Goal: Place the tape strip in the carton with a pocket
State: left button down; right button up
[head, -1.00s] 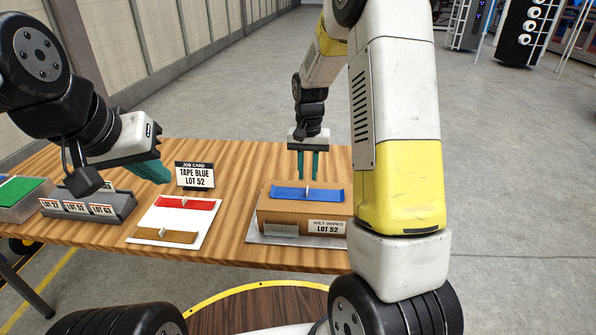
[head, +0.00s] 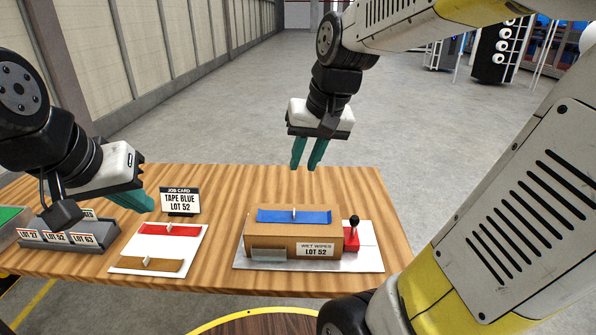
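The blue tape strip (head: 294,216) lies across the top of the brown carton (head: 262,236), with a small pale tab standing up at its middle. The carton has a grey pocket (head: 268,255) on its front and a label reading WET WIPES LOT 52 (head: 315,250). My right gripper (head: 309,167) is empty above and behind the carton, its teal fingers apart. My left gripper (head: 142,202) hangs over the table's left part, seen from the side; its finger gap is not clear. The job card (head: 180,201) reads TAPE BLUE LOT 52.
A white sheet (head: 160,247) holds a red strip (head: 170,230) and a brown strip (head: 147,264). A grey rack (head: 88,240) holds lot cards, including 27, 52 and 63. A green-topped box (head: 10,216) is at far left.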

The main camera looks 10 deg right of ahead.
jog(key=s+n+t, duration=0.1)
jog(key=s+t, duration=0.1)
jog(key=s, duration=0.6)
jog(key=shift+s+a+r, duration=0.25)
jog(key=shift+a+r, duration=0.05)
jog(key=shift+a, duration=0.15)
